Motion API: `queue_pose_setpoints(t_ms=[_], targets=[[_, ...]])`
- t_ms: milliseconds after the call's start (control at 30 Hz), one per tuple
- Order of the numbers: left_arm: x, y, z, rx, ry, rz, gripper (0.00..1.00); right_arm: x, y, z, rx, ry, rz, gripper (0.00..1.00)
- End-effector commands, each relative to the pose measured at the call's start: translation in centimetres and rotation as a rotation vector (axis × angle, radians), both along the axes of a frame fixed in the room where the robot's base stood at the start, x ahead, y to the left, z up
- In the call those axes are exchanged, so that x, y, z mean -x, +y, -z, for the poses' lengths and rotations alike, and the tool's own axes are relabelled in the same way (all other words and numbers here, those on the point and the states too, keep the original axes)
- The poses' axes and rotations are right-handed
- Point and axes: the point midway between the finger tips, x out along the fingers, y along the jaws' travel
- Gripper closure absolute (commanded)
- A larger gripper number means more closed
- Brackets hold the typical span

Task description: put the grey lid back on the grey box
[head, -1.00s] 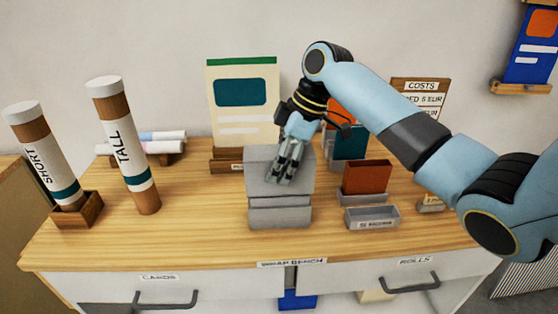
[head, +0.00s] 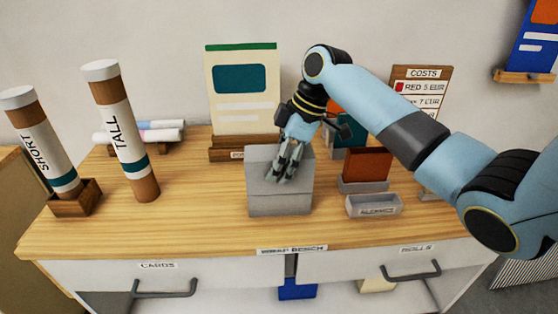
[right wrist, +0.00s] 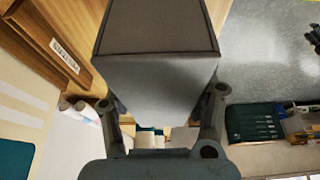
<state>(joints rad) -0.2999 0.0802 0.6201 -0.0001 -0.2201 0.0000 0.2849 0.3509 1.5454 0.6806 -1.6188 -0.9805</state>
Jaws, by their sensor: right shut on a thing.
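The grey lid (head: 262,176) is at the middle of the bench, directly over the grey box (head: 281,206). Its edges line up closely with the box, and no clear gap shows between them in the head view. I cannot tell whether it is fully seated. My right gripper (head: 288,170) comes down from above and is shut on the lid. In the right wrist view the grey lid (right wrist: 155,85) fills the space between the two fingers (right wrist: 160,120). The inside of the box is hidden. My left gripper is not in view.
A tall tube (head: 122,130) and a short tube (head: 40,140) in a wooden holder stand left. A cream card (head: 242,95) stands behind the box. A red-brown card (head: 367,163) and a small grey tray (head: 374,206) are close on the right. Bench front-left is clear.

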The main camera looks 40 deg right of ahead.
Motion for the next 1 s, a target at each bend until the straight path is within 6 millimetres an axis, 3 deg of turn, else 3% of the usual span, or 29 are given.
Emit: queue_pose_setpoints(t_ms=[200,233,433,767,1000], targets=[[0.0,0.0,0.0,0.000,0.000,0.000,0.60,0.0,0.0,0.0,0.000,0.000,0.000,0.77],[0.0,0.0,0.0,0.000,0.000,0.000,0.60,0.0,0.0,0.0,0.000,0.000,0.000,0.44],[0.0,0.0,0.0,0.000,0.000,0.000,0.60,0.0,0.0,0.0,0.000,0.000,0.000,0.18],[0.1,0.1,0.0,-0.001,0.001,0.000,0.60,0.0,-0.1,-0.4,0.001,-0.002,0.001,0.18],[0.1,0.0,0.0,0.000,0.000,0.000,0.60,0.8,-1.6,-4.1,0.005,-0.004,0.000,0.18]])
